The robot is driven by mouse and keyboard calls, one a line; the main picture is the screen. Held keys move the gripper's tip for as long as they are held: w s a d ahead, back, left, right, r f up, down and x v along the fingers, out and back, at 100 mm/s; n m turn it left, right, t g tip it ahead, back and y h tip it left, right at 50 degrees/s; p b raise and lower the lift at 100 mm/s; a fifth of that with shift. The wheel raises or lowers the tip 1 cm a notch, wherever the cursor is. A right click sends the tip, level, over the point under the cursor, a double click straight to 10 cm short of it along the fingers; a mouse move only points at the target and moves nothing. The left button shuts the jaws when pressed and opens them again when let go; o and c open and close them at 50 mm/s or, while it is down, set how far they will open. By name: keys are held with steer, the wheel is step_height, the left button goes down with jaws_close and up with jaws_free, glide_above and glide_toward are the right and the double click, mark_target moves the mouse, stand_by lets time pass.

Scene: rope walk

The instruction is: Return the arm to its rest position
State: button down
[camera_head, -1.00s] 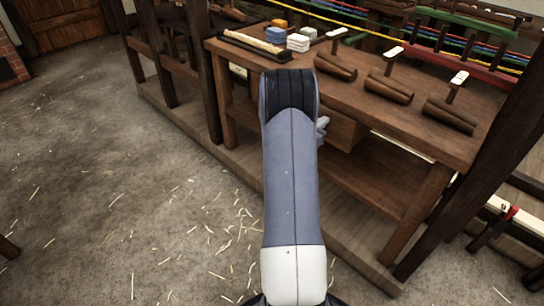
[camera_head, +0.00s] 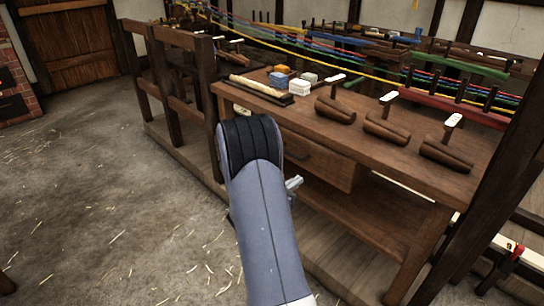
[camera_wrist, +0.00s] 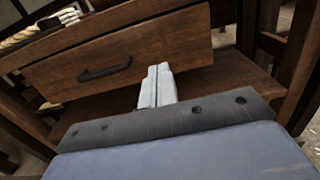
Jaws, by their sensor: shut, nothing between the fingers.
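My gripper (camera_wrist: 158,82) shows in the wrist view with its two pale fingers together and nothing between them. It points at the front of a wooden drawer (camera_wrist: 150,50) with a dark handle (camera_wrist: 104,70). In the head view the gripper (camera_head: 294,184) shows only as a small grey piece to the right of my arm, in front of the workbench. My arm stands up in the middle of the head view and hides part of the bench's left end and the drawer (camera_head: 318,164).
The wooden workbench (camera_head: 420,160) carries several wooden cone-shaped tools (camera_head: 386,128), a tray (camera_head: 262,90) with a rope piece, and coloured blocks (camera_head: 278,78). Dark posts (camera_head: 480,150) stand at right. Coloured ropes run behind. The straw-strewn floor (camera_head: 90,220) at left is open.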

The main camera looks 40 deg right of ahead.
mark_target(327, 160)
stand_by(0.3)
steer(key=d, duration=0.9)
steer(key=w+d+b, duration=0.1)
steer(key=d, duration=0.3)
steer(key=shift+d, duration=0.2)
